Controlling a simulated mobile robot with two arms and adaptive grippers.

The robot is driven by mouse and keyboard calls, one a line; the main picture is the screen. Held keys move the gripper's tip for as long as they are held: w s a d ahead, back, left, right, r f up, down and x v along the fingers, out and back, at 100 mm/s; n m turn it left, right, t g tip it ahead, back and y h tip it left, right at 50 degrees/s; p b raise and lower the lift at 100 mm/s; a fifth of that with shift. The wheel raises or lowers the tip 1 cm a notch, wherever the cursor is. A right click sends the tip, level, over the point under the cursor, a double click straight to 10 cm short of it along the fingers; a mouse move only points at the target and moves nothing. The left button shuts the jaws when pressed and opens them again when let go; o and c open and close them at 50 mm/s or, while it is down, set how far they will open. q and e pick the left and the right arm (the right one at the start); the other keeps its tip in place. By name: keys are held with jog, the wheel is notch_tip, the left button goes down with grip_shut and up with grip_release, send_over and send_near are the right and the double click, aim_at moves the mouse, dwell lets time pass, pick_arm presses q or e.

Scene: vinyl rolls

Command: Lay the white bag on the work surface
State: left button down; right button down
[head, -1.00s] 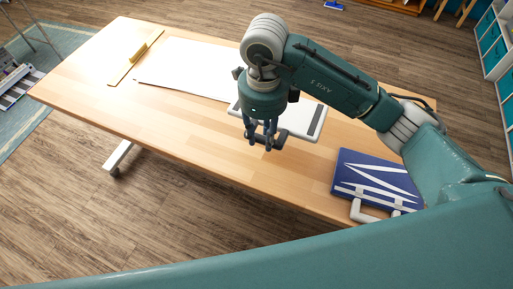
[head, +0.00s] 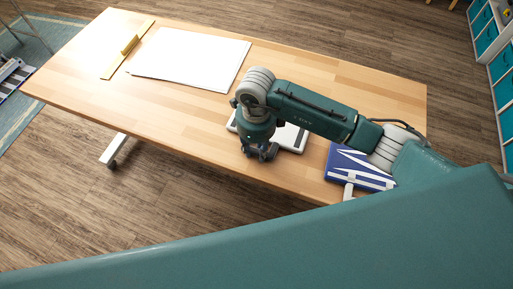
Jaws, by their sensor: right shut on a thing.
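The white bag (head: 292,137) is a flat white piece with a grey stripe, near the front edge of the wooden table (head: 330,80), partly hidden by my right arm. My right gripper (head: 262,152) points down at the bag's near side and is shut on it, at its dark handle as far as I can see. The bag looks flat and on or very close to the tabletop; I cannot tell whether it fully touches. My left gripper is not in view.
A blue bag (head: 345,163) with white stripes and a white handle lies just right of the white bag, partly under my arm. White sheets (head: 190,58) and a yellow strip with a raised grip (head: 128,48) lie at the far left. The table's left front is clear.

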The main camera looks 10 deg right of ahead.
jog(key=c, duration=1.8)
grip_release()
jog(key=shift+f, duration=0.15)
jog(key=o, duration=0.4)
jog(key=shift+o, duration=0.2)
jog(key=shift+r, duration=0.45)
notch_tip(320, 180, up, 12)
jog(key=b, duration=0.2)
jog(key=shift+f+b, duration=0.25)
jog(key=shift+b, duration=0.1)
